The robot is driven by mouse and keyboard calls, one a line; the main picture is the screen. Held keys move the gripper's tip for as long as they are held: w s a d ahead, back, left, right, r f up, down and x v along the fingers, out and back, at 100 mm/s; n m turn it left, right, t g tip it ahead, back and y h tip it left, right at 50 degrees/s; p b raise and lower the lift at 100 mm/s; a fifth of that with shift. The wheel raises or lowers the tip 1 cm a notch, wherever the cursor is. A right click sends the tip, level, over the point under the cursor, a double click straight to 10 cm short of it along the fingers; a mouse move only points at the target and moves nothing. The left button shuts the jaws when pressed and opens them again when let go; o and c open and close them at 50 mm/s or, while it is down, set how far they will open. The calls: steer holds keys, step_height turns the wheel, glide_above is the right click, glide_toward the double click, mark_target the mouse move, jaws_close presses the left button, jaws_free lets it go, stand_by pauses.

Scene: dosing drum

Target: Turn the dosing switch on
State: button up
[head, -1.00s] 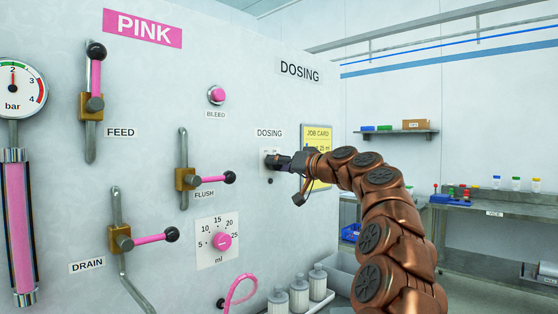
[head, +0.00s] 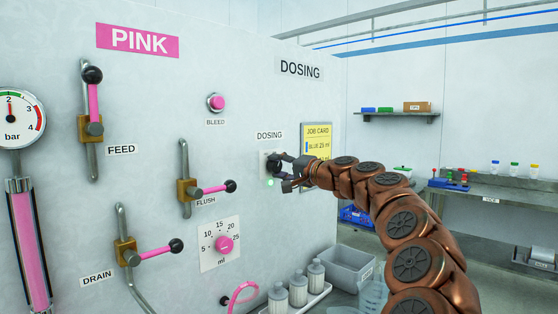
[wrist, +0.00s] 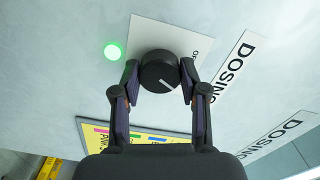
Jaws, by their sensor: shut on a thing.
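The dosing switch is a black round knob (wrist: 160,72) with a pale pointer line, on a white plate (wrist: 150,35) in the wrist view. My gripper (wrist: 160,80) has a finger on each side of the knob and is shut on it. The pointer is turned away from the "OFF" lettering at the plate's right side. A green lamp (wrist: 113,51) beside the plate is lit. In the head view my gripper (head: 279,168) is at the switch plate under the DOSING label (head: 269,135), and mostly hides the knob. The green lamp (head: 269,183) glows below the plate there.
The job card (head: 316,142) hangs right of the switch, partly behind my arm. The flush lever (head: 213,189), dose dial (head: 223,243) and bleed button (head: 217,103) are to the left. White bottles (head: 298,290) and a grey bin (head: 348,265) stand below.

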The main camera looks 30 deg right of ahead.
steer(key=shift+d+m, duration=0.1)
steer(key=shift+m, duration=0.3)
steer(key=o, duration=1.1)
steer(key=shift+o, duration=0.2)
steer(key=v, duration=1.2)
